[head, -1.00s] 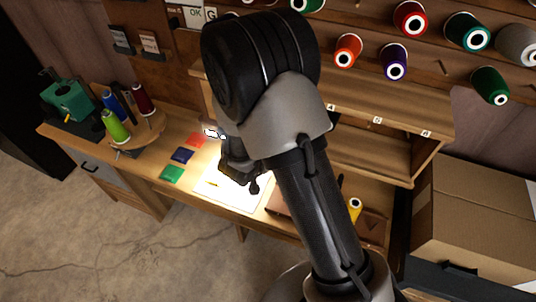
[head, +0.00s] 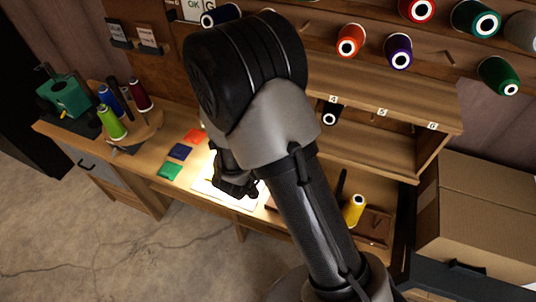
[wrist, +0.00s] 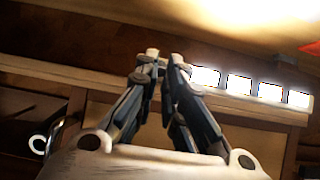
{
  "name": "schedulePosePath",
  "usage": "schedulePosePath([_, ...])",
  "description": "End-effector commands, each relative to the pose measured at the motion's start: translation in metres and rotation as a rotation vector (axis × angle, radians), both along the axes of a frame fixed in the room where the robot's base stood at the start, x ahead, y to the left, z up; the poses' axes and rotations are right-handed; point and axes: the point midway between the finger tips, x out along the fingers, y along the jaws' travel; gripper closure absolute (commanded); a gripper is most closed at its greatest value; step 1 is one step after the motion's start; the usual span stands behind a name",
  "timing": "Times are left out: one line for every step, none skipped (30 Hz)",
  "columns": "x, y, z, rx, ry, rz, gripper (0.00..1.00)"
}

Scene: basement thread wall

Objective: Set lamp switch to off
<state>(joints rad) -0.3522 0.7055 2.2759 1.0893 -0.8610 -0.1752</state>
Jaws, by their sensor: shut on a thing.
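In the head view my gripper (head: 238,188) is low over the lit white paper (head: 208,186) on the wooden bench, partly hidden by my arm. In the wrist view my gripper (wrist: 163,63) has its fingertips drawn together on a small pale thing that I cannot make out clearly. The fingertips are at the level of a wooden ledge's edge. A bright pool of lamp light (wrist: 240,15) lies beyond them, so the lamp looks lit. I cannot make out the lamp body or the lamp switch.
Several bright white squares (wrist: 238,84) line the ledge right of the fingers. Red, blue and green swatches (head: 171,172) lie left of the paper. A spool stand (head: 135,138) is farther left. A yellow spool (head: 354,210) stands right of my arm, below the shelf (head: 375,135).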

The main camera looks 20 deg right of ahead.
Motion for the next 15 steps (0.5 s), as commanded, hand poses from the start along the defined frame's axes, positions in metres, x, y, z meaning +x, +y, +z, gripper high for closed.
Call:
schedulePosePath([-0.001,0.002,-0.010,-0.025,-0.030,0.005,1.00])
schedulePosePath([-0.002,0.002,-0.012,-0.039,-0.051,0.004,1.00])
schedulePosePath([-0.002,0.003,-0.014,-0.059,-0.078,0.005,1.00])
schedulePosePath([-0.003,0.003,-0.015,-0.075,-0.100,0.005,1.00])
schedulePosePath([-0.003,0.003,-0.017,-0.092,-0.121,0.005,1.00])
schedulePosePath([-0.004,0.004,-0.019,-0.114,-0.151,0.005,1.00])
schedulePosePath([-0.004,0.004,-0.020,-0.129,-0.173,0.004,1.00])
schedulePosePath([-0.004,0.004,-0.021,-0.146,-0.195,0.005,1.00])
schedulePosePath([-0.004,0.004,-0.022,-0.167,-0.224,0.005,1.00])
schedulePosePath([-0.005,0.004,-0.023,-0.183,-0.245,0.005,1.00])
schedulePosePath([-0.005,0.004,-0.024,-0.199,-0.266,0.006,1.00])
schedulePosePath([-0.005,0.004,-0.025,-0.219,-0.294,0.004,1.00])
schedulePosePath([-0.005,0.004,-0.025,-0.235,-0.314,0.005,1.00])
schedulePosePath([-0.005,0.004,-0.026,-0.249,-0.334,0.005,1.00])
schedulePosePath([-0.005,0.004,-0.027,-0.268,-0.360,0.005,1.00])
